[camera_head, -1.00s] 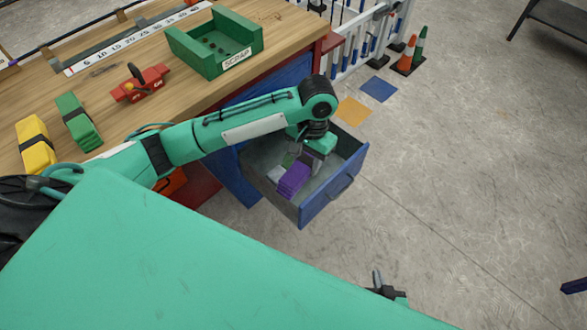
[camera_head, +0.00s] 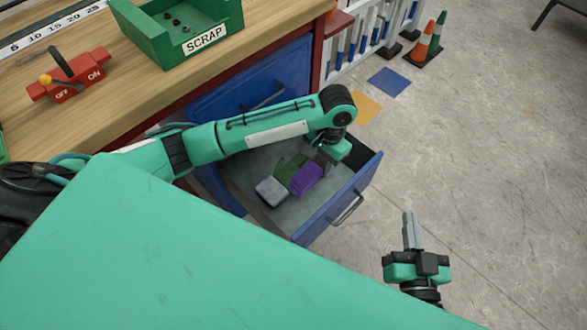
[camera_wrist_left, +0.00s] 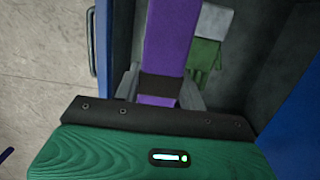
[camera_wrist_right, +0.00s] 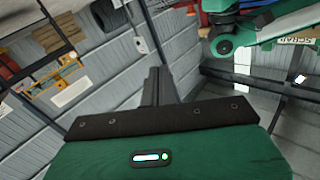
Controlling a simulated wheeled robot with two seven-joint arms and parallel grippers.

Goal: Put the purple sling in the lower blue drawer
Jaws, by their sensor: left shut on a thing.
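The purple sling (camera_head: 307,178) is folded, with a dark band seen in the left wrist view (camera_wrist_left: 170,45). My left gripper (camera_head: 325,163) reaches down into the open lower blue drawer (camera_head: 335,215) and is shut on the sling. In the left wrist view, the fingers (camera_wrist_left: 160,88) sit on either side of the sling's dark band. The sling is within the drawer's outline; I cannot tell whether it touches the floor. My right gripper (camera_head: 411,235) is shut and empty, over the floor right of the drawer; its fingers touch in its wrist view (camera_wrist_right: 156,86).
A green item (camera_head: 287,171) and a pale grey item (camera_head: 271,191) lie in the drawer beside the sling. The upper blue drawer (camera_head: 250,85) is closed. On the bench are a green scrap bin (camera_head: 180,40) and a red switch (camera_head: 70,80). Cones (camera_head: 428,42) stand far right.

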